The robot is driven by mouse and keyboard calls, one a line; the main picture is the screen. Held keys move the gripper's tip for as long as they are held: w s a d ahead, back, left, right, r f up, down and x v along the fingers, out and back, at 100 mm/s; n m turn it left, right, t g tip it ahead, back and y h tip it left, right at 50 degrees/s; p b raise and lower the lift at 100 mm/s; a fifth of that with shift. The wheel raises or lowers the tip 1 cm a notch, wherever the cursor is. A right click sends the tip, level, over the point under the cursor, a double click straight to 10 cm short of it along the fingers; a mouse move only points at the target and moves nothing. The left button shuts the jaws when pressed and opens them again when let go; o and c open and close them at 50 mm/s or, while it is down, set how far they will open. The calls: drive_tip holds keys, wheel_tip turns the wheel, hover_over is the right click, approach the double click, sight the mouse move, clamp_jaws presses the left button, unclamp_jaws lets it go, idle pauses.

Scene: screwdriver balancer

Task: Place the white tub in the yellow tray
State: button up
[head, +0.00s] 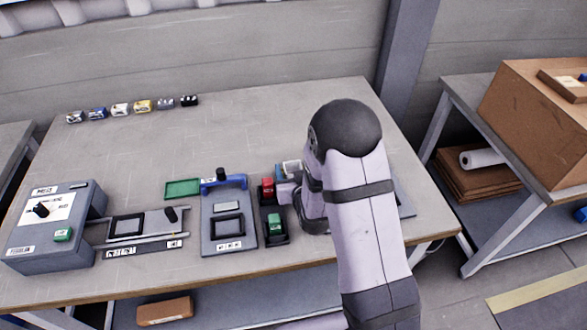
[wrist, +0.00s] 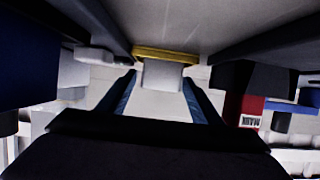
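The white tub (head: 291,167) shows in the head view as a small open box beside my gripper (head: 290,191), partly hidden by the arm. In the wrist view the two dark fingers of my gripper (wrist: 160,80) stand apart. A pale block (wrist: 162,76), which looks like the white tub, shows between or just beyond the fingertips; I cannot tell whether they touch it. A yellow strip (wrist: 165,55) lies behind it and may be an edge of the yellow tray. The yellow tray is not visible in the head view, where the arm covers part of the table.
A red box (head: 267,186), a blue box (head: 280,171) and a green box (head: 275,224) stand close to my gripper. A grey fixture with a blue clamp (head: 222,182) and a green tray (head: 182,188) lie left. The back of the table is clear beyond several small items (head: 142,106).

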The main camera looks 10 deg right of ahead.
drive_tip(key=shift+r, duration=0.1)
drive_tip(key=shift+r, duration=0.15)
drive_tip(key=shift+s, duration=0.35)
drive_tip(key=p+v, duration=0.1)
drive_tip(key=v, duration=0.4)
drive_tip(key=shift+s+r, duration=0.1)
drive_tip(key=shift+r, duration=0.15)
drive_tip(key=shift+p+v, duration=0.75)
drive_tip(key=shift+p, duration=0.25)
drive_tip(key=p+v, duration=0.2)
drive_tip(key=p, duration=0.3)
drive_tip(key=shift+r, duration=0.1)
drive_tip(key=shift+p+v, duration=1.15)
drive_tip(key=shift+p, duration=0.45)
drive_tip(key=shift+s, duration=0.15)
drive_tip(key=shift+f, duration=0.2)
